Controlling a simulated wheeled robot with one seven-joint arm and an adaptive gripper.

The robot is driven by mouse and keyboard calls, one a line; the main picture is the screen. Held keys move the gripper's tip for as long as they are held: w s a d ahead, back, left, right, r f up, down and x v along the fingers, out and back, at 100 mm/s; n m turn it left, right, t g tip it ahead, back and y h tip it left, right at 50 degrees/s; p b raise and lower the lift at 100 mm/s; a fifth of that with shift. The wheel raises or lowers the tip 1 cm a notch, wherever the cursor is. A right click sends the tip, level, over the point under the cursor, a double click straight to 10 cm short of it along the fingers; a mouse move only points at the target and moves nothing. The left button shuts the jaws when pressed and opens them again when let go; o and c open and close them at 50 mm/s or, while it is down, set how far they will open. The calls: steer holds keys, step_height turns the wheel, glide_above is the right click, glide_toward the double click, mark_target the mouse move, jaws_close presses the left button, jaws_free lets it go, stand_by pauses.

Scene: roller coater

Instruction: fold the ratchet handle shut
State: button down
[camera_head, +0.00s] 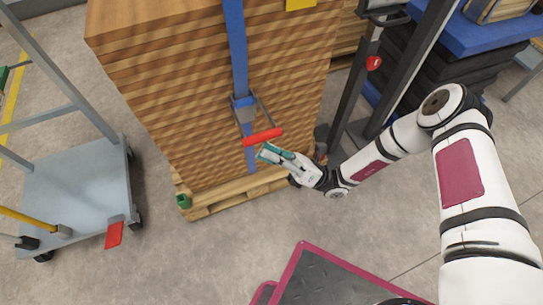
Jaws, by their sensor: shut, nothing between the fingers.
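The ratchet (243,105) sits on a blue strap (236,45) that runs down the front of a stack of wooden boards (180,90). Its handle, with a red grip (262,137), sticks out and down from the ratchet body, away from the stack. My gripper (265,152) is shut and empty. Its teal fingertips are just below the red grip in the picture. I cannot tell whether they touch it.
The boards stand on a wooden pallet (235,197). A grey cart (75,185) is at the left. A dark upright frame (350,100) and a blue-topped stack (485,35) are at the right. A dark red-edged platform (330,280) lies in front.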

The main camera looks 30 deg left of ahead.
steer(key=shift+r+m+t+p, duration=0.4)
steer(key=shift+r+m+p, duration=0.15)
steer(key=shift+m+p, duration=0.15)
steer(key=shift+r, duration=0.1)
steer(key=r+m+t+p, duration=0.2)
steer(key=r+m+p, duration=0.1)
steer(key=p, duration=0.1)
steer(key=w+a+r+m+t+h+p, duration=0.1)
steer(key=r+m+t+p, duration=0.1)
steer(key=r+m+p, duration=0.1)
steer(key=a+r+m+t+h+p, duration=0.1)
steer(key=r+m+t+p, duration=0.2)
steer(key=r+p, duration=0.1)
steer(key=shift+w+p, duration=0.3)
steer(key=shift+p, duration=0.15)
steer(key=w+a+r+m+t+h+p, duration=0.1)
steer(key=w+a+r+m+h+p, duration=0.3)
steer(key=w+a+r+p, duration=0.1)
steer(key=shift+w+a+r+m+p, duration=0.25)
steer(key=shift+a+m+p, duration=0.15)
steer(key=shift+a, duration=0.2)
